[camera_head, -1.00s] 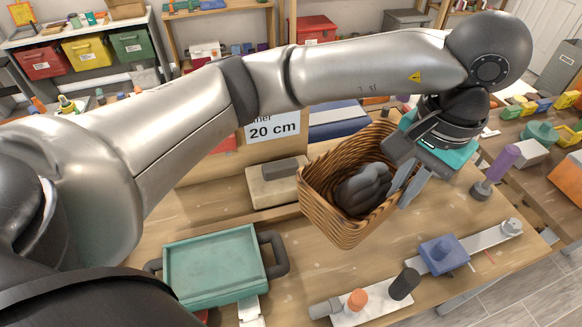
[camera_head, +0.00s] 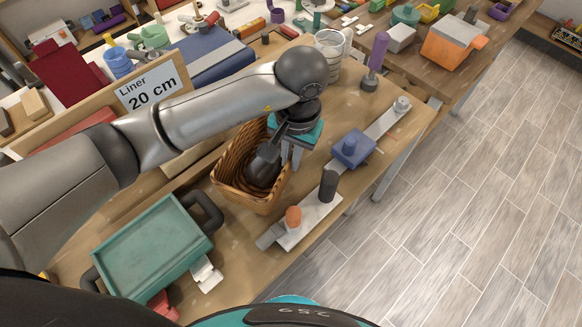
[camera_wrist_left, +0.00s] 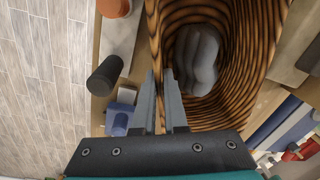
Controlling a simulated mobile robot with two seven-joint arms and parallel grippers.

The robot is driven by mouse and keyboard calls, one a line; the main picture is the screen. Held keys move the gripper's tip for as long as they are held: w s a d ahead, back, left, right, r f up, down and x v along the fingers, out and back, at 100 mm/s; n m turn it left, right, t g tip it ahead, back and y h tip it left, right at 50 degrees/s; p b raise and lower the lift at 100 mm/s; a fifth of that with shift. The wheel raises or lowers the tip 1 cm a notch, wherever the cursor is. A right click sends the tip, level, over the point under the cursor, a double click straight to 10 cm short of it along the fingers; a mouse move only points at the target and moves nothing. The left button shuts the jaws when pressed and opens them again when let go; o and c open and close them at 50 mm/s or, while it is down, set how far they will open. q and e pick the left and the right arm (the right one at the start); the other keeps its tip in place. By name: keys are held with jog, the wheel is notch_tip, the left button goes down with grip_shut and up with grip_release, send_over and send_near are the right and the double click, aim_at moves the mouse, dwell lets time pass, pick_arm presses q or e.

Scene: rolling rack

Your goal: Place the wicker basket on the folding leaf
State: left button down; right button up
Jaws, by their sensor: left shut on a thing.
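The wicker basket (camera_head: 236,192) is brown and woven, with dark grey glove-like things (camera_head: 262,168) inside. It is over or on the wooden worktop, left of the strip with the pegs; I cannot tell whether its bottom touches the wood. My left gripper (camera_head: 292,160) is shut on its near right wall. In the left wrist view my left gripper (camera_wrist_left: 163,88) has a finger on each side of the wall of the basket (camera_wrist_left: 240,60). I cannot tell which surface is the folding leaf. My right gripper is not in view.
A teal tray (camera_head: 150,248) with dark handles lies left on the wooden worktop (camera_head: 330,95). A pale strip (camera_head: 318,218) with an orange peg, a black peg and a blue block (camera_head: 352,148) runs along the right edge. A purple-handled tool (camera_head: 375,60) stands at the back. Open floor lies right.

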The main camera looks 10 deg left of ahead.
aim_at(291, 173)
pick_arm(q)
jog(key=shift+f, duration=2.45)
jog(key=shift+f, duration=0.2)
jog(key=c, duration=1)
grip_release()
jog(key=shift+o, duration=0.2)
